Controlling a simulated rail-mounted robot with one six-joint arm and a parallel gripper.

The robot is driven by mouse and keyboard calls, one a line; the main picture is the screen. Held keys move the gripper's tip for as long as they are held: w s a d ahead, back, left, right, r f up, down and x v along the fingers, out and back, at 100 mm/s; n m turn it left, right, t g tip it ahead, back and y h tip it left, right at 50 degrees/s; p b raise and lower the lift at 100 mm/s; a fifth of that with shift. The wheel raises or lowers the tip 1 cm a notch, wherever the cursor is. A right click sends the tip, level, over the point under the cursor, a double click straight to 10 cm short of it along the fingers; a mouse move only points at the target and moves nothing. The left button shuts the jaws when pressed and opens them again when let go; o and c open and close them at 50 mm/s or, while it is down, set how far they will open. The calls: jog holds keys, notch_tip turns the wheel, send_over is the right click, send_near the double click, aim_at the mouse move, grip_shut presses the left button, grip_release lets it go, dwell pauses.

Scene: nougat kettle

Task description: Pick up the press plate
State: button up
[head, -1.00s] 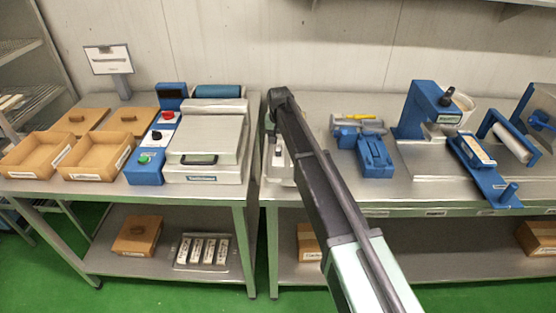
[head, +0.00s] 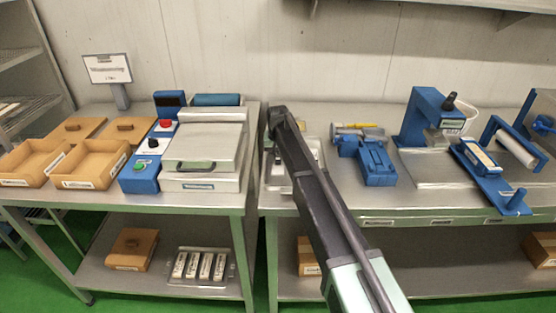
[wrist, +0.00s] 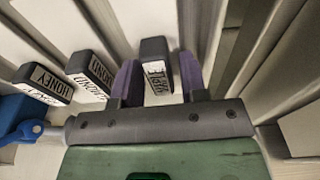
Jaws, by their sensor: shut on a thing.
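My gripper (wrist: 158,82) has two purple fingers in the wrist view, shut on a dark-topped block (wrist: 156,66) with a white label. The label is hard to read, and I cannot tell for sure whether this block is the press plate. Two similar blocks stand in a row to the left: an almond block (wrist: 90,73) and a honey block (wrist: 44,83). In the head view my arm crosses a pale tray (head: 274,184) on the right table, and the gripper is hidden behind the arm.
A flat press-like machine (head: 203,150) with a control box (head: 141,174) stands left of the arm. A blue fixture (head: 376,164) and a blue stand (head: 420,118) stand to the right. The lower shelf holds a rack of white bars (head: 199,265).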

aim_at(278, 155)
jog(key=shift+r, duration=0.1)
grip_shut()
notch_tip(278, 155, up, 20)
jog(key=p, duration=2)
